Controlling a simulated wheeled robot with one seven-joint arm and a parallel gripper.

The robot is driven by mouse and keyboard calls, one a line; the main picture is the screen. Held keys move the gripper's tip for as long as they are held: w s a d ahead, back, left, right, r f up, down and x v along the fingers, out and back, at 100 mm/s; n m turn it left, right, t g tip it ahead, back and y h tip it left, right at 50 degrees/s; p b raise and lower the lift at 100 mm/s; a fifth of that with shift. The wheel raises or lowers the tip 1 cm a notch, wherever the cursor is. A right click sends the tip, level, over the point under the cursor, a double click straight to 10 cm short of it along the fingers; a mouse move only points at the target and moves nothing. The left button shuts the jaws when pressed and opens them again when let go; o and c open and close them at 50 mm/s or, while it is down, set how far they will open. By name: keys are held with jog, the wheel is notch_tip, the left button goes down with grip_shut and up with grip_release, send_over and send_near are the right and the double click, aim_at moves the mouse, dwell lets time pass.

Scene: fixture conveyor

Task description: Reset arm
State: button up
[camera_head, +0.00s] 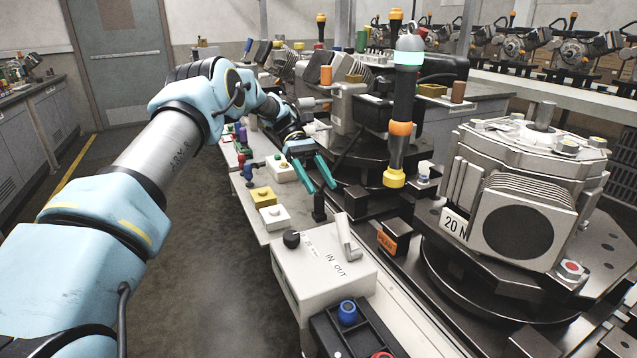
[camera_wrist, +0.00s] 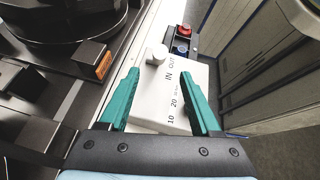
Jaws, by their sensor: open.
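My gripper (camera_head: 314,174) is open and empty, with two teal fingers, above the workbench beside the conveyor fixtures in the head view. In the wrist view my gripper (camera_wrist: 165,98) has its fingers spread over a white control box (camera_wrist: 188,82) marked IN, OUT, 10 and 20. The gap between the fingers holds nothing. In the head view the white control box (camera_head: 315,275) stands nearer the camera, with a black knob (camera_head: 291,239) and a light grey lever (camera_head: 347,236) on top. My arm reaches in from the lower left.
A fixture with a finned housing marked 20 N (camera_head: 525,220) sits on a round black base at right. A black tray (camera_head: 352,325) holds a blue button. The floor at left is clear.

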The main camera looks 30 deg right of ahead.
dwell(0.3)
jog(key=w+a+r+t, duration=0.2)
jog(key=a+t, duration=0.6)
jog(key=a, duration=1.5)
jog(key=s+a+m+t, duration=0.1)
jog(key=s+a+t, duration=0.1)
jog(key=s+a, duration=0.3)
jog(key=s+a+m+t, duration=0.2)
jog(key=s+a, duration=0.3)
jog(key=a, duration=0.8)
jog(key=shift+s+t, duration=0.2)
jog(key=shift+t, duration=0.6)
jog(key=shift+d, duration=0.1)
